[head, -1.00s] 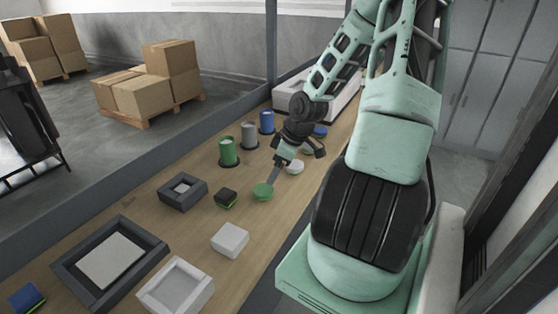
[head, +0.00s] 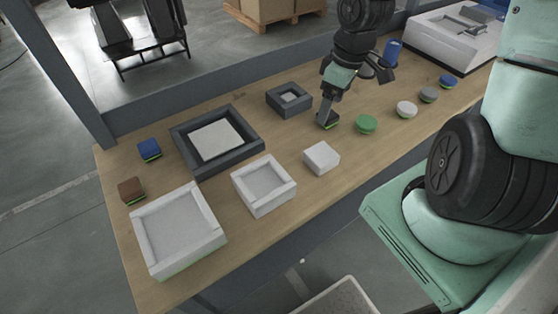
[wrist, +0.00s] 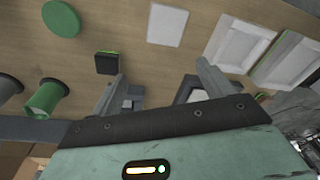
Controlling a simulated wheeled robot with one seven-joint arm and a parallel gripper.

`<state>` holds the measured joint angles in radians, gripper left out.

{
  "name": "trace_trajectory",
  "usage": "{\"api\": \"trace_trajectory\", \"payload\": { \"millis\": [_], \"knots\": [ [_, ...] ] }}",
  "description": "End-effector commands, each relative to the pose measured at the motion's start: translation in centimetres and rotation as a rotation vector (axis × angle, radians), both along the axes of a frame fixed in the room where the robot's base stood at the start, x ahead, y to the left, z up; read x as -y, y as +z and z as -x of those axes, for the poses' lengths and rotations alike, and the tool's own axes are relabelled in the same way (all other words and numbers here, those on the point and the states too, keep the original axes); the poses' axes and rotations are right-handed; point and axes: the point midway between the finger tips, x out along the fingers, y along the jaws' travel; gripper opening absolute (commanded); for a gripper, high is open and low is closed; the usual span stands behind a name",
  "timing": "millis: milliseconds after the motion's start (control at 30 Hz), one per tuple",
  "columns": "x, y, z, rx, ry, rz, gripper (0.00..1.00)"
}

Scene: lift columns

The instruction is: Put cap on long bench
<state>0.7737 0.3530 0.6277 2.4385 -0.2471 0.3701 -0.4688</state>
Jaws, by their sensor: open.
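Several round caps lie on the long wooden bench (head: 115,205): green (head: 365,124), white (head: 406,109), grey (head: 428,94) and blue (head: 446,81). The green cap also shows at the upper left of the wrist view (wrist: 61,18). My gripper (head: 330,106) is open and empty above the bench, left of the green cap. In the head view one finger overlaps a small dark block with a green edge (head: 328,121). In the wrist view (wrist: 160,72) that block lies just beyond the left fingertip, not between the fingers.
Dark trays (head: 248,153) and white trays (head: 215,236) fill the bench's left half, with a white block (head: 321,158) nearby. A blue cylinder (head: 394,50) stands behind; the wrist view shows a green one (wrist: 46,99). Bare wood lies along the front edge.

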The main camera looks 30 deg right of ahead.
Motion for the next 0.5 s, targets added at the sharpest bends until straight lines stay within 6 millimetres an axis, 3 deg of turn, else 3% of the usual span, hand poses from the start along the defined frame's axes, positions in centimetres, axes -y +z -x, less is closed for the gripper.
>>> {"api": "trace_trajectory", "payload": {
  "millis": [33,267,500],
  "knots": [
    [-2.3,0.7,0.3,-0.010,0.028,0.017,0.80],
    [-10.9,3.5,3.3,-0.043,0.077,0.064,0.80],
    [-18.3,6.3,8.9,-0.048,0.124,0.078,0.80]
  ]
}}
